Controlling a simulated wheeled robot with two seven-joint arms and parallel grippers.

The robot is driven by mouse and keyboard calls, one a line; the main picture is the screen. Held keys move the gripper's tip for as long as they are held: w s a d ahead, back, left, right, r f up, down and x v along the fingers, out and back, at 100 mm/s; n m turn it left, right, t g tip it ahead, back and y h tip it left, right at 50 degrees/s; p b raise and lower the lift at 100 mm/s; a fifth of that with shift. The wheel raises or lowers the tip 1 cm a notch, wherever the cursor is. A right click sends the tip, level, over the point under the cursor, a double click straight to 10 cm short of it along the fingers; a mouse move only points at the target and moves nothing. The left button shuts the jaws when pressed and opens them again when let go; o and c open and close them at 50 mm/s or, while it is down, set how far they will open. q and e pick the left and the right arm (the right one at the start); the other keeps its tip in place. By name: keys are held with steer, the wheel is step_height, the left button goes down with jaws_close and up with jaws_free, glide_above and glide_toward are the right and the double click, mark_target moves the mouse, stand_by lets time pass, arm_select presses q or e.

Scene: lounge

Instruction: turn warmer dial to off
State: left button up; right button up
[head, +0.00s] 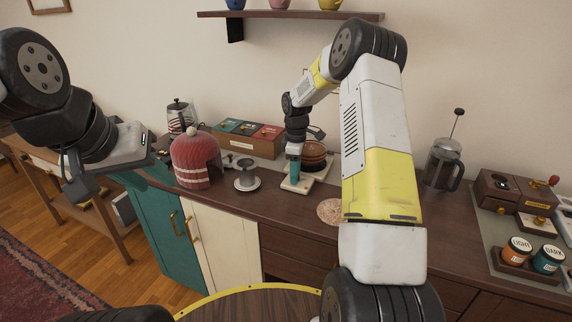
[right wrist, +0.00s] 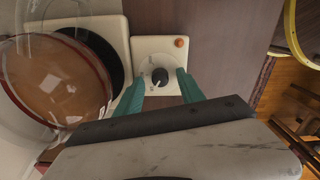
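The warmer's dial (right wrist: 160,77) is a small dark knob on a white control panel (right wrist: 150,50) in the right wrist view. Scale marks around it are too small to read. A light mark shows at its lower left. An orange round lamp (right wrist: 179,42) sits at the panel's upper right. My right gripper (right wrist: 163,82) is open, with one teal finger on each side of the dial and gaps visible between. In the head view, my right gripper (head: 295,172) points down over the warmer's white panel (head: 296,186). My left gripper (head: 112,150) is raised at the left; its fingers are unclear.
A glass carafe with brown liquid (right wrist: 55,80) stands beside the panel. A round cork mat (head: 330,211) lies right.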

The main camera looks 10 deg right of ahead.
steer(key=shift+r, duration=3.9)
steer(key=shift+r, duration=0.15)
steer(key=s+a+r+m+t, duration=0.25)
steer(key=s+r+m, duration=0.35)
steer(key=s+r, duration=1)
steer(key=s+a+r+m+t+y, duration=0.1)
steer(key=s+m, duration=0.6)
steer(key=s, duration=1.1)
steer(key=a+t+y, duration=0.1)
steer(key=t, duration=0.1)
steer(key=shift+r+t, duration=0.25)
steer(key=shift+t, duration=0.1)
